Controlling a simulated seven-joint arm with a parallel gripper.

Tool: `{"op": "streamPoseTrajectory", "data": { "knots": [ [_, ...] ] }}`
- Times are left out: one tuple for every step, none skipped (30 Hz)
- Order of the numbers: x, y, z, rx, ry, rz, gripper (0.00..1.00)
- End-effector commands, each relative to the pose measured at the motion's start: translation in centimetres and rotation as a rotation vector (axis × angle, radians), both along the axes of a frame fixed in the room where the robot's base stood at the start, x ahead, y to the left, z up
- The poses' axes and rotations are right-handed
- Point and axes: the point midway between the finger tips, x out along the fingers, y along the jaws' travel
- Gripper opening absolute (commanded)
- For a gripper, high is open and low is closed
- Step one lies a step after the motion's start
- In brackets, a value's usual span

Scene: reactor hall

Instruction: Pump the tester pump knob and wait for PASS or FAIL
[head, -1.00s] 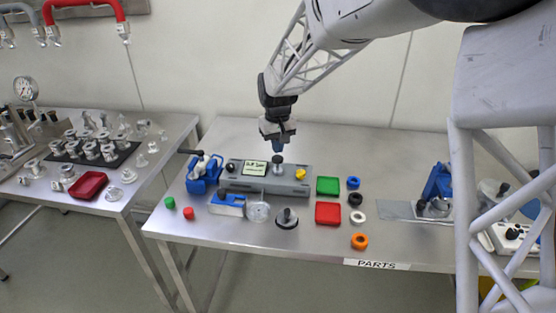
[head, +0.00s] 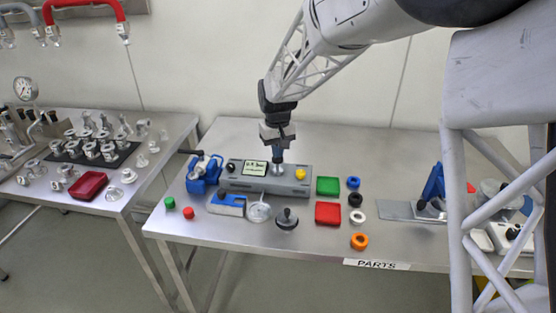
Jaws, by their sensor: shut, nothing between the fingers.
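The tester is a grey box (head: 238,184) on the table, with a small pale display (head: 256,168) on its top left. The display carries dark text too small to read surely. A black knob (head: 231,167) is at its left end and a yellow knob (head: 300,174) at its right. My gripper (head: 277,157) is shut and points down over the middle of the tester, at a silvery round fitting (head: 278,169). The fingertips seem to be at or just above this fitting; contact cannot be told. Which part is the pump knob is not clear from this view.
In front of the tester lie a round gauge (head: 259,212) and a dark-based metal part (head: 287,219). A green tray (head: 328,186), a red tray (head: 328,213) and several coloured rings stand to the right. A blue clamp (head: 203,172) stands at left.

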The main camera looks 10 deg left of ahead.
Motion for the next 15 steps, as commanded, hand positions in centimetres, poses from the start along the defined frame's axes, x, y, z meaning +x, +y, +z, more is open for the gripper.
{"op": "streamPoseTrajectory", "data": {
  "knots": [
    [0.0, 0.0, -0.1, 0.000, 0.000, 0.000, 0.00],
    [0.0, 0.0, -0.2, -0.001, 0.001, 0.000, 0.00],
    [0.0, 0.0, -0.3, -0.001, 0.001, 0.000, 0.00],
    [0.0, 0.0, -0.4, -0.001, 0.001, 0.000, 0.00],
    [0.0, 0.0, -0.4, -0.001, 0.001, 0.000, 0.00],
    [0.0, 0.0, -0.5, -0.001, 0.001, 0.000, 0.00],
    [0.0, 0.0, -0.6, -0.001, 0.001, 0.000, 0.00],
    [0.0, 0.0, -0.6, -0.001, 0.001, 0.000, 0.00],
    [0.0, 0.0, -0.7, -0.001, 0.001, 0.000, 0.00],
    [0.0, 0.0, -0.8, -0.001, 0.001, 0.000, 0.00],
    [0.0, 0.0, -0.8, -0.001, 0.001, 0.000, 0.00],
    [0.0, 0.0, -0.9, -0.001, 0.001, 0.000, 0.00],
    [0.0, 0.0, -1.0, -0.001, 0.001, 0.000, 0.00],
    [0.0, 0.0, -1.1, -0.001, 0.001, 0.000, 0.00],
    [0.0, 0.0, -1.2, -0.001, 0.001, 0.000, 0.00]
  ]
}}
